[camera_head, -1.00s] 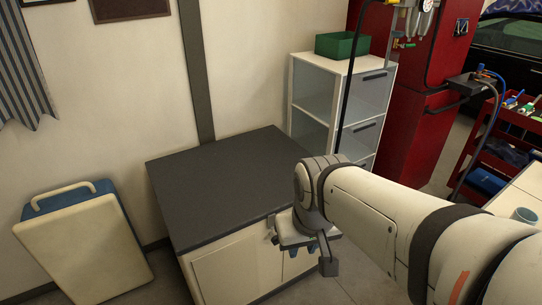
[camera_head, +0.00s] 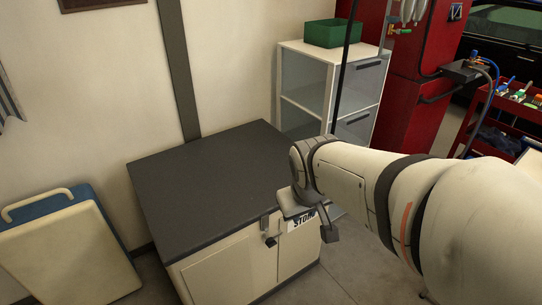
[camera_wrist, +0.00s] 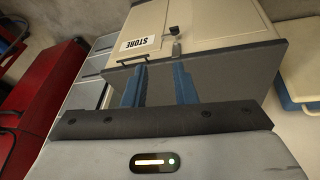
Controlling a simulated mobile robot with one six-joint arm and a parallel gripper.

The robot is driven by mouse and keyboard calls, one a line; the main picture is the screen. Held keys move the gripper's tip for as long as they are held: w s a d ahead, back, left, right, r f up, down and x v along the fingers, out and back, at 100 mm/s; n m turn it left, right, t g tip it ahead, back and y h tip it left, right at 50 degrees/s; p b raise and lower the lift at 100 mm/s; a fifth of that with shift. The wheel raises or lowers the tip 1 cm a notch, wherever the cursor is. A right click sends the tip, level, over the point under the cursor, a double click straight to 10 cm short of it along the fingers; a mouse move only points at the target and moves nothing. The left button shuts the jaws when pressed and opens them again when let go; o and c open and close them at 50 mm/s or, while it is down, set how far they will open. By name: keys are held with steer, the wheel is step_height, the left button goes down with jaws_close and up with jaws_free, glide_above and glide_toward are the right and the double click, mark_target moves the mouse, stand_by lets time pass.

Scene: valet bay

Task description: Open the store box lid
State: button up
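The store box (camera_head: 225,270) is a cream cabinet with a flat dark grey lid (camera_head: 205,185), which lies shut. Its white STORE label (camera_head: 306,221) is partly covered by my wrist; the whole label shows in the wrist view (camera_wrist: 137,43). A small latch (camera_head: 268,229) hangs on the front beside the label, also seen in the wrist view (camera_wrist: 174,33). A dark bar handle (camera_wrist: 132,61) sits at the lid's front edge. My gripper (camera_wrist: 160,72) has its two blue fingers apart, with nothing between them, over the lid near this edge. Contact cannot be told.
A white shelf unit (camera_head: 303,75) with a green bin (camera_head: 333,33) stands behind the box at right. A red cabinet (camera_head: 407,95) and red tool trolley (camera_head: 510,120) are farther right. A cream and blue case (camera_head: 65,255) leans at left. Floor in front is clear.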

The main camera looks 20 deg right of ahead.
steer(key=w+d+f+n+t+h+b, duration=0.1)
steer(key=w+d+f+n+t+b, duration=0.35)
steer(key=w+d+f+b, duration=0.45)
steer(key=w+d+f+n+t+b, duration=0.3)
steer(key=w+d+f+n+b, duration=0.3)
steer(key=w, duration=0.5)
steer(key=w+d+f+n+t+y+b, duration=0.1)
steer(key=w+f+n+t+y+b, duration=0.1)
steer(key=f+n+y+b, duration=0.45)
steer(key=w+d+f+n+t+y+b, duration=0.15)
steer(key=f+n+b, duration=0.25)
steer(key=f, duration=0.6)
steer(key=b+x, duration=0.1)
steer(key=x, duration=0.6)
steer(key=shift+w+r+b, duration=0.2)
steer(key=shift+b, duration=0.15)
steer(key=shift+c, duration=0.2)
jaws_close()
